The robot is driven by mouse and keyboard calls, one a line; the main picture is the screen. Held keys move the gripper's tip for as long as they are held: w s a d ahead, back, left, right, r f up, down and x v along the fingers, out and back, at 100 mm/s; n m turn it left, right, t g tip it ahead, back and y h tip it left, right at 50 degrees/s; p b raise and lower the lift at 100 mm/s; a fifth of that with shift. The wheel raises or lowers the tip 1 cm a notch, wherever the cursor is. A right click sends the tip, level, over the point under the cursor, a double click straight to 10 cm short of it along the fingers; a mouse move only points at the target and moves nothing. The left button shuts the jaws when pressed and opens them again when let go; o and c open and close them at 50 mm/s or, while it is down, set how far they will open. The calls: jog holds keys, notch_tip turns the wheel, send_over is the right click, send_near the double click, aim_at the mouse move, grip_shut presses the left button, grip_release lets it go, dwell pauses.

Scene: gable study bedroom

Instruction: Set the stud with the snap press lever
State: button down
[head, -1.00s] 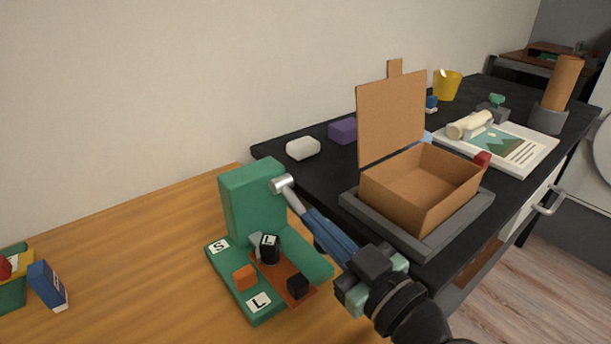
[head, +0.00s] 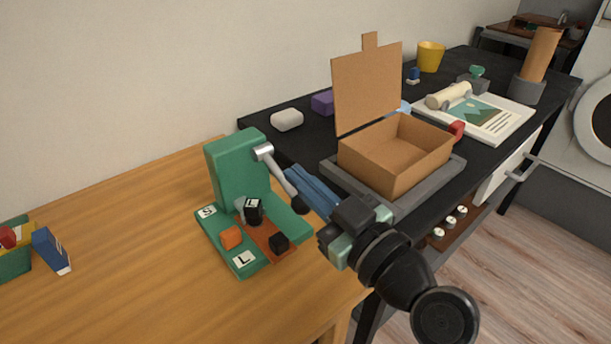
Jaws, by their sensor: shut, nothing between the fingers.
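The green snap press (head: 236,172) stands on the wooden desk. A black die marked L (head: 254,210) sits at the middle of the press. No separate stud can be made out. My gripper (head: 292,173) is shut and empty, its blue fingers close along the right side of the lever; contact cannot be told.
An open cardboard box (head: 393,165) stands on a grey tray (head: 440,190) on the black table, right of the gripper. A white block (head: 287,120) and purple block (head: 323,102) lie behind. A blue box (head: 51,250) is at far left. The desk front is clear.

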jog(key=f+v, duration=0.1)
jog(key=v, duration=0.7)
jog(key=shift+d+f, duration=0.15)
jog(key=shift+f, duration=0.15)
